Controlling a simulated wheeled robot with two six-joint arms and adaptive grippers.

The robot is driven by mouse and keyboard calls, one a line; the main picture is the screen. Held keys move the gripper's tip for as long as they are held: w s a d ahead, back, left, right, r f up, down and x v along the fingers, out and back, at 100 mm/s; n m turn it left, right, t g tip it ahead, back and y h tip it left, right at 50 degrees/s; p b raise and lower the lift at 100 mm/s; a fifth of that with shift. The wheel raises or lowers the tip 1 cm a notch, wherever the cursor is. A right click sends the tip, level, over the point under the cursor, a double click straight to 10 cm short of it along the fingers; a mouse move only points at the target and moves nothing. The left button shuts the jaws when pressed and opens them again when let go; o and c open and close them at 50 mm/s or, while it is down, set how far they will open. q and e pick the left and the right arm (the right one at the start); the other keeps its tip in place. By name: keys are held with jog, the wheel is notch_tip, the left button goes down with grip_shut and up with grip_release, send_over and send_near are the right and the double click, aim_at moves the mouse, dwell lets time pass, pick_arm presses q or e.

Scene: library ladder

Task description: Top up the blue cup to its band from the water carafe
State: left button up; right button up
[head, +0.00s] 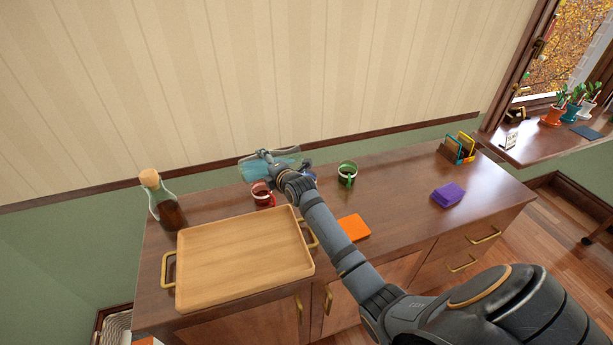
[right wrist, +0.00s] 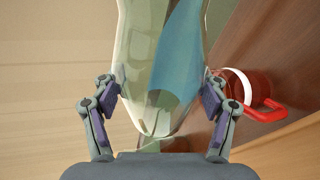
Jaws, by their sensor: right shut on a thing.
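The water carafe (head: 283,163) is clear glass with blue water in it. It is held above the back of the cabinet top, strongly tilted, almost lying on its side. My right gripper (head: 263,161) is shut on it; in the right wrist view its fingers (right wrist: 159,105) press both sides of the glass carafe (right wrist: 140,60), and the blue water lies to one side. The blue cup (head: 310,174) is mostly hidden behind my right gripper and wrist, so its band and water level do not show. My left gripper is not in view.
A red cup (head: 262,194) stands just below the carafe, also in the right wrist view (right wrist: 246,92). A green cup (head: 347,173) stands right. A corked bottle of dark liquid (head: 163,203) and wooden tray (head: 242,260) are left. Orange (head: 354,227) and purple (head: 447,194) pads lie nearby.

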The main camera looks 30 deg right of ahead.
jog(key=shift+w+d, duration=0.15)
jog(key=shift+d, duration=0.05)
jog(key=shift+a, duration=0.1)
dwell(0.4)
dwell(0.4)
